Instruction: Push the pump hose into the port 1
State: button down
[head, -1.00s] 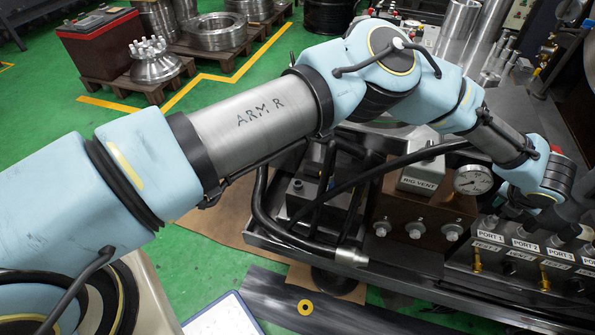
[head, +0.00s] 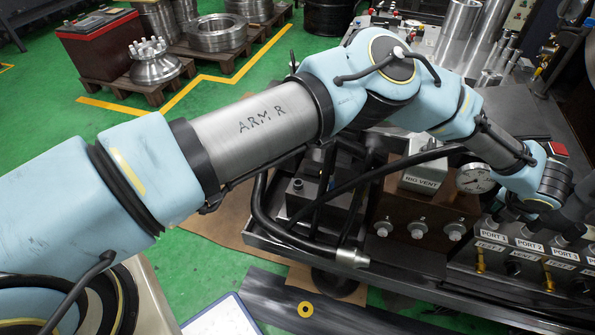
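Port 1 is marked by the label PORT 1 (head: 490,234) at the left end of the dark manifold at the right. Labels PORT 2 (head: 528,246) and PORT 3 follow to its right. My wrist is above and behind the manifold at the right. My gripper's fingers cannot be made out there, so their state and anything held in them are hidden. A thick black hose with a bare silver end (head: 352,257) loops down at the front of the rig, left of the manifold. I cannot tell whether this is the pump hose.
A RIG VENT box (head: 424,180), a pressure gauge (head: 473,178) and a brown block with several silver knobs (head: 417,229) stand left of the manifold. Another black hose (head: 375,173) crosses the rig. Brass fittings (head: 481,262) stick out below the port labels. Green floor lies at the left.

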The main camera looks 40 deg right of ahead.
jog(key=shift+f, duration=0.25)
dwell(0.6)
jog(key=shift+c, duration=2.4)
grip_release()
jog(key=b+v, duration=0.1)
jog(key=v, duration=0.9)
jog(key=shift+a+r, duration=0.2)
jog(key=shift+r, duration=0.15)
